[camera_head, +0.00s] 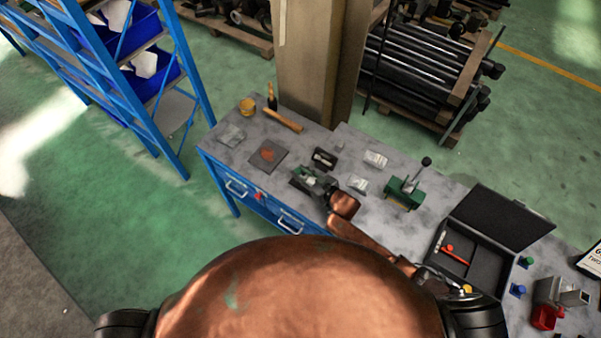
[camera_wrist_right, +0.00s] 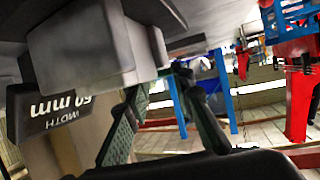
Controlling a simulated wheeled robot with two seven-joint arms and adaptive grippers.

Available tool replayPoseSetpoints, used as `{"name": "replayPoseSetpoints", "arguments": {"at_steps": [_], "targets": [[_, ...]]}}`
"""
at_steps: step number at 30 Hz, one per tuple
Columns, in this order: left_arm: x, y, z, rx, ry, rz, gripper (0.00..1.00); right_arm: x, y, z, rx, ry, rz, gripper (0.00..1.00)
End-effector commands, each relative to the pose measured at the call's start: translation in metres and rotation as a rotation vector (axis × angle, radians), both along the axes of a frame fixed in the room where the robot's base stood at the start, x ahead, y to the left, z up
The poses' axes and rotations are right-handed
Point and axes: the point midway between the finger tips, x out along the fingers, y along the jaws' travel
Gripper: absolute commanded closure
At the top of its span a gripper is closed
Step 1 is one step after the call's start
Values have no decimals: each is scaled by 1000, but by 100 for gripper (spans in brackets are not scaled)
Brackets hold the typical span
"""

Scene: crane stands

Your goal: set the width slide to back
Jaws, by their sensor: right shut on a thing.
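My right gripper (camera_head: 309,180) is over the grey bench top (camera_head: 355,215), at the end of my copper-coloured arm. In the right wrist view its two dark green fingers (camera_wrist_right: 163,88) reach up to a grey block, which I take to be the width slide (camera_wrist_right: 90,55). They are shut on it; the exact contact is partly hidden. A black plate reading "WIDTH 50 mm" (camera_wrist_right: 60,105) shows upside down beside the block. In the head view the slide is hidden by the gripper, and a small black block (camera_head: 325,158) stands just behind it. My left gripper is not in view.
A green device with a black-knobbed lever (camera_head: 405,191) stands to the right, beside an open black case (camera_head: 490,235). A dark square plate (camera_head: 268,154), a wooden-handled tool (camera_head: 283,120) and a yellow tin (camera_head: 247,106) lie to the left. A pillar (camera_head: 318,60) rises behind the bench.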

Motion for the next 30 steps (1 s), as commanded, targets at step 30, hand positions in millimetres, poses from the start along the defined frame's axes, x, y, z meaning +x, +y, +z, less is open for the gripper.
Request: {"name": "replayPoseSetpoints", "arguments": {"at_steps": [30], "targets": [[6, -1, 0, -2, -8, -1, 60, 8, 12, 0, 0, 0, 0, 60]]}}
